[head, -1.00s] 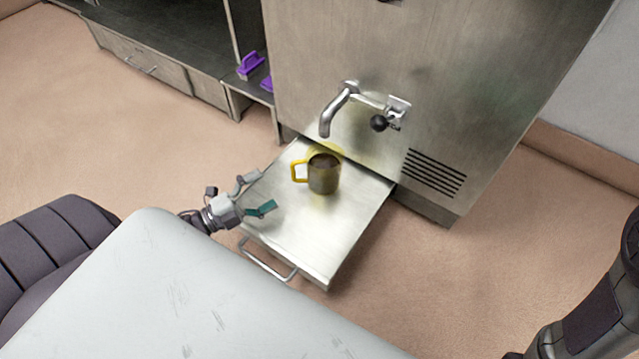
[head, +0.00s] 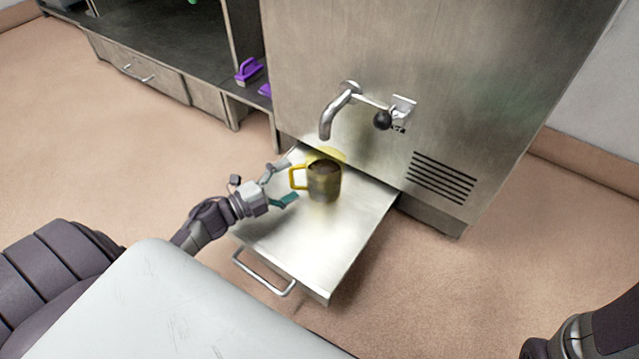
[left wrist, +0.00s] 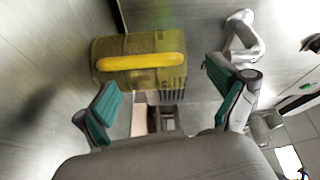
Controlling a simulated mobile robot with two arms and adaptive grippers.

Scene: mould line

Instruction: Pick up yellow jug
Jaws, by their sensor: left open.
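The yellow jug (head: 324,181) stands upright on the pulled-out metal tray (head: 303,250), below the tap. Its yellow handle points left, toward my left gripper (head: 282,184). It looks filled with something dark. In the left wrist view the jug (left wrist: 118,47) lies just ahead, with its yellow handle across it. My left gripper also shows there (left wrist: 165,95), open, with its teal-padded fingers apart and nothing between them. The handle is just beyond the fingertips; I cannot tell whether they touch it. Part of my right arm shows at the lower right of the head view; its gripper is out of frame.
The metal cabinet (head: 430,80) rises behind the tray, with a curved tap (head: 333,115) and black-knobbed lever (head: 382,120) above the jug. A tray handle (head: 263,277) is at the front. Purple objects (head: 249,69) lie on the low shelf at left. The tray's front is clear.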

